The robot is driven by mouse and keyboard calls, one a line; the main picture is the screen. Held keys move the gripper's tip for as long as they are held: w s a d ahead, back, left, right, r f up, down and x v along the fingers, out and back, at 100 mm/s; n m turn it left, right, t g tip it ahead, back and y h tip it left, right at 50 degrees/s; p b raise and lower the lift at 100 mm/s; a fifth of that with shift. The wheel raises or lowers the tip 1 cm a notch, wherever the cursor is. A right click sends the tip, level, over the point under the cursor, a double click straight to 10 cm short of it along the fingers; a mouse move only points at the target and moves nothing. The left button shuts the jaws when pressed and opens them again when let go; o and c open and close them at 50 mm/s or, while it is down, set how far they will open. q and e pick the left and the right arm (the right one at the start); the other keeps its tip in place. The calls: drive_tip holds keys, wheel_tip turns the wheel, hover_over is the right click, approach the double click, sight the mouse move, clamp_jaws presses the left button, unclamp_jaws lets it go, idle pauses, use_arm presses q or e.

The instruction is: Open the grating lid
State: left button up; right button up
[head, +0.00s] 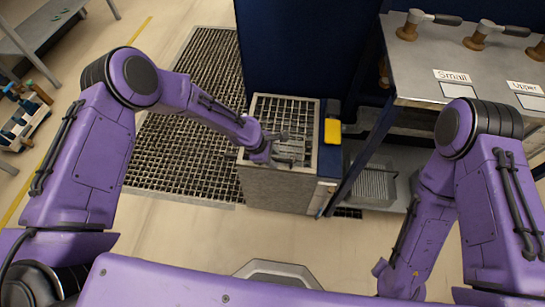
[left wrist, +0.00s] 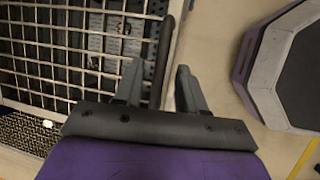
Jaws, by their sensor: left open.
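The grating lid (head: 283,110) is a metal grid in a pale frame on top of a grey box (head: 275,188). It looks shut, lying flat. My left gripper (head: 292,150) is over the lid's near part, fingers apart. In the left wrist view the lid's grid (left wrist: 75,50) fills the left side. My left gripper (left wrist: 160,88) shows two separated fingers there, with a dark bar (left wrist: 162,55) along the grid's edge, seen between them. I cannot tell whether the fingers touch it. My right arm hangs at the right of the head view; its fingers do not show.
A dark blue panel (head: 295,45) stands behind the box. A yellow block (head: 332,131) is right of the lid. A metal bench (head: 440,62) with several handled tools stands at the right. A floor grating (head: 185,150) lies left; bare floor is in front.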

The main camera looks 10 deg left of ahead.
use_arm(q)
clamp_jaws()
drive_tip(key=w+r+p, duration=0.5)
drive_tip(key=r, duration=0.5)
drive_tip(key=w+r+p, duration=0.5)
drive_tip(key=r, duration=0.4)
drive_tip(key=shift+w+r, duration=0.35)
drive_tip(key=shift+a, duration=0.1)
